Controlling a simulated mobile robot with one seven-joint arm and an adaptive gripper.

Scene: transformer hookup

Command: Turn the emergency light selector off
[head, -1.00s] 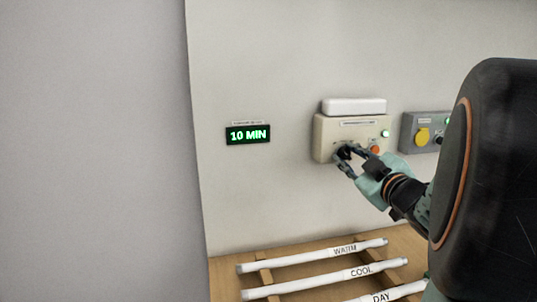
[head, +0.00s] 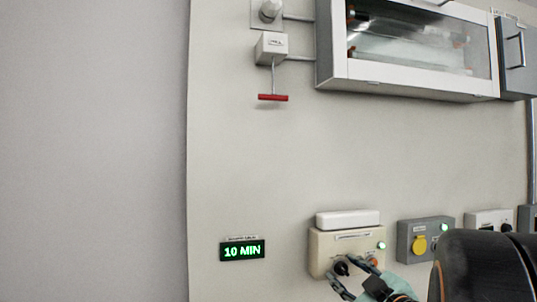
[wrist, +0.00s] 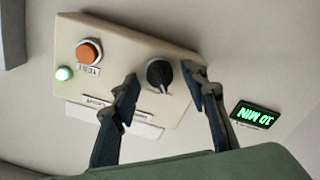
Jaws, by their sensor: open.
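The cream emergency light box (head: 320,240) is on the wall at the lower right of the head view, with a white lamp bar on top. It carries a black selector knob (wrist: 159,75), an orange test button (wrist: 89,51) and a lit green lamp (wrist: 64,73). My gripper (wrist: 163,85) is open, with one finger on each side of the knob in the wrist view. I cannot tell whether either finger touches it. In the head view the fingers (head: 350,270) partly cover the knob and the button.
A display (head: 242,250) reading 10 MIN is left of the box. A grey box with a yellow knob (head: 419,244) is close on the right. A red pull handle (head: 273,98) hangs above, and a glass-fronted cabinet (head: 420,85) is at the upper right. The wall between is clear.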

